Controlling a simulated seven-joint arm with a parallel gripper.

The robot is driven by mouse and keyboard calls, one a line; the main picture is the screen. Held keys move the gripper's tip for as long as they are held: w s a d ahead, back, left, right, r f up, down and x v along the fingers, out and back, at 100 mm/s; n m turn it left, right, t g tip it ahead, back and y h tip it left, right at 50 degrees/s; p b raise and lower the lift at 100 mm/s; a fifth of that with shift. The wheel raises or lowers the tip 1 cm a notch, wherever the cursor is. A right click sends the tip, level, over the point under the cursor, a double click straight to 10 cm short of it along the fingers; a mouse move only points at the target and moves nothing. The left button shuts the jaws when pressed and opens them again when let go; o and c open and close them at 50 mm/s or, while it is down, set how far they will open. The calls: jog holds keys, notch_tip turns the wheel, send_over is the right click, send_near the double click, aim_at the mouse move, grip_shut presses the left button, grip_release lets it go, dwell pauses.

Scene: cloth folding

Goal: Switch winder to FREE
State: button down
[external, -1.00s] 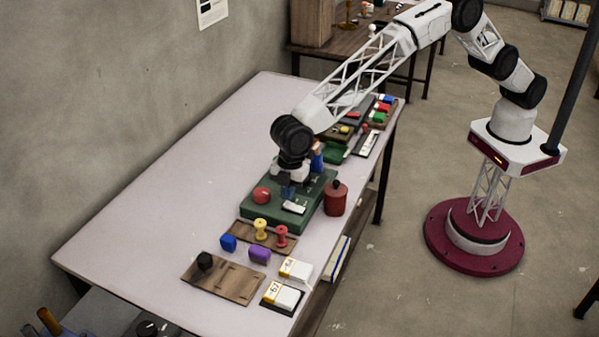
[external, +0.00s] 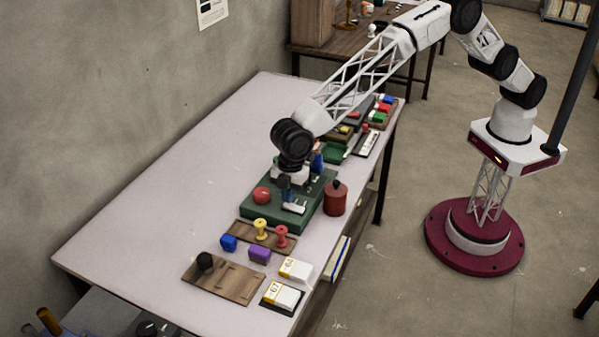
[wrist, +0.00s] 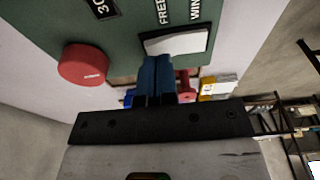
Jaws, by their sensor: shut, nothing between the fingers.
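The winder is a green box (external: 316,209) on the table, with a red round knob (external: 262,195) on top. In the wrist view its green face (wrist: 110,42) carries a "30" label, the words FREE and WIND, and a white rocker switch (wrist: 178,43) beside them. The red knob (wrist: 84,65) is left of the switch. My gripper (external: 287,198) is over the winder, pointing down, just behind the white switch (external: 294,208). In the wrist view its blue fingers (wrist: 157,62) are shut and empty at the switch's near left edge, partly covering it. I cannot tell whether they touch it.
A dark red lidded canister (external: 336,199) stands close beside the winder. In front are a wooden rack (external: 243,231) with yellow and red spools, blue and purple blocks, number cards and a wooden board (external: 222,281). More devices crowd behind. The table's left side is clear.

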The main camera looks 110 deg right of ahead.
jog(key=shift+f, duration=0.65)
dwell(0.6)
jog(key=shift+r, duration=3.5)
